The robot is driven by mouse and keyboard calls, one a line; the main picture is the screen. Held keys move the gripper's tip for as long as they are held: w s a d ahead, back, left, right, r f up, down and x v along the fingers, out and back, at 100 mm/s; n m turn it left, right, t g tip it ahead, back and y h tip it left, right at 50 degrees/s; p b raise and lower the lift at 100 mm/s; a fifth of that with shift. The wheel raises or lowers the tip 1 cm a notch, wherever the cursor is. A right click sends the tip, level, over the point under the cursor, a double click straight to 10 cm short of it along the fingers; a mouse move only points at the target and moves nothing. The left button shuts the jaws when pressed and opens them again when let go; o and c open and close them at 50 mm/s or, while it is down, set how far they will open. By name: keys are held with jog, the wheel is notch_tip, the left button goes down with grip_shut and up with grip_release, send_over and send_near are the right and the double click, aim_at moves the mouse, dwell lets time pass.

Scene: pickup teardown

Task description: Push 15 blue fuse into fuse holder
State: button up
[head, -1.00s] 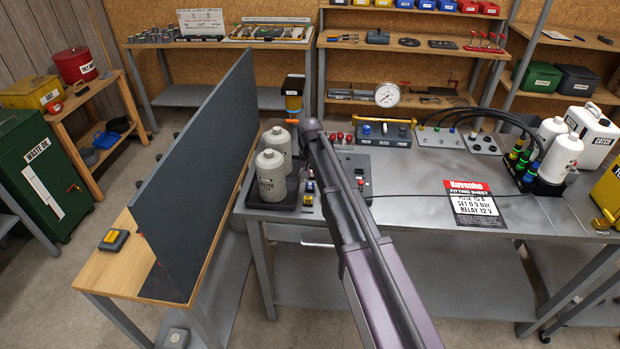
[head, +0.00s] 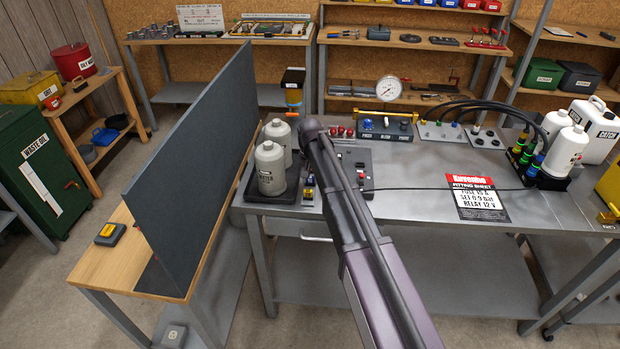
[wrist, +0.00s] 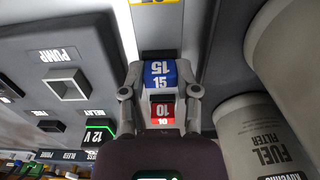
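In the wrist view the blue 15 fuse (wrist: 160,75) sits between the two fingertips of my gripper (wrist: 160,82). The fingers lie close against both its sides, so the gripper looks shut on it. A red 10 fuse (wrist: 162,112) shows just below it in the picture, between the fingers and apparently farther off. At left is a grey panel with a square opening (wrist: 64,86) marked PUMP. I cannot make out which opening is the fuse holder. In the head view my arm hides the gripper and part of the bench.
Two white filter canisters (head: 270,170) stand in a dark tray left of my arm; one shows close on the right as FUEL FILTER (wrist: 262,130). A tall dark partition (head: 195,175) stands further left.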

aim_at(311, 177)
grip_shut()
jog(key=shift+o, duration=0.7)
grip_release()
grip_shut()
jog(key=shift+r+p, duration=1.1)
jog(key=shift+r+p, duration=1.95)
jog(key=shift+s+f, duration=0.1)
